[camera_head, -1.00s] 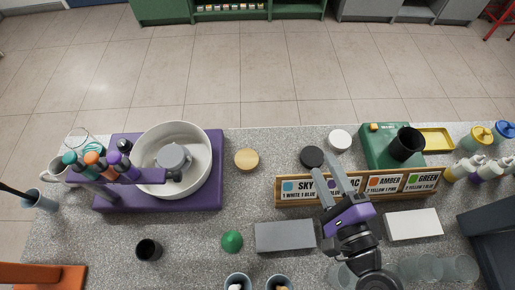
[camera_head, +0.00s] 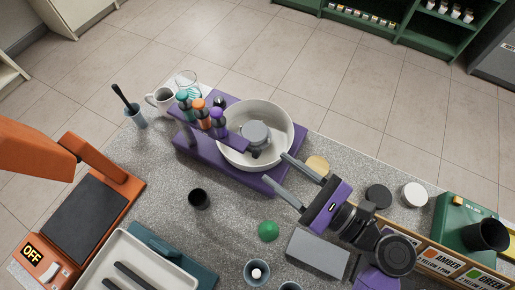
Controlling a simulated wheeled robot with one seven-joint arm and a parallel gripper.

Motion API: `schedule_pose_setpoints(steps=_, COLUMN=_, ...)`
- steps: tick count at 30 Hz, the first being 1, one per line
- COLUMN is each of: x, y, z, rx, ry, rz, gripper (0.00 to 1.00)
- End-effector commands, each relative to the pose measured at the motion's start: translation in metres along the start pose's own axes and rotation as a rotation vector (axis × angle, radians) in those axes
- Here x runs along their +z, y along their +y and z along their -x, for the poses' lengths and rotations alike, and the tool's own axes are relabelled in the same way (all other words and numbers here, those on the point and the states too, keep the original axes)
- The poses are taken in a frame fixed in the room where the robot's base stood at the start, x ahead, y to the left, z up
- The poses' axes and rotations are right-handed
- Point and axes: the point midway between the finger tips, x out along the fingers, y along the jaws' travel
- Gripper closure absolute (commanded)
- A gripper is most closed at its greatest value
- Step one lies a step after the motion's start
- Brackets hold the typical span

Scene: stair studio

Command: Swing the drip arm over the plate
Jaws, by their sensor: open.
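The purple drip arm (camera_head: 232,142) carries teal, orange and purple bottles. It reaches from the left over the near-left rim of a white bowl (camera_head: 284,112), on a purple base (camera_head: 205,154). A grey round piece (camera_head: 256,133), perhaps the plate, sits inside the bowl. The arm's free end lies beside or over that piece's near edge; I cannot tell exactly. My gripper (camera_head: 275,167) is open and empty. Its two fingers point up-left, with their tips by the near-right side of the bowl and base, right of the drip arm's end. Contact there is not visible.
A black cup (camera_head: 199,198), a green dome (camera_head: 268,231) and a grey block (camera_head: 317,252) stand on the near counter. A tan disc (camera_head: 317,163) lies right of the bowl. An orange scale (camera_head: 122,186) is at the left. A mug (camera_head: 161,99) stands beyond the drip arm.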

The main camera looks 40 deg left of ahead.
Motion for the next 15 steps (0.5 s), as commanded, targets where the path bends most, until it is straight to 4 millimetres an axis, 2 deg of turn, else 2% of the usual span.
schedule_pose_setpoints(steps=9, x=0.002, y=0.0, z=-0.048, rx=0.0, ry=0.001, rz=0.003, gripper=0.55)
schedule_pose_setpoints(steps=15, x=0.001, y=0.0, z=-0.068, rx=-0.001, ry=0.002, rz=0.005, gripper=0.55)
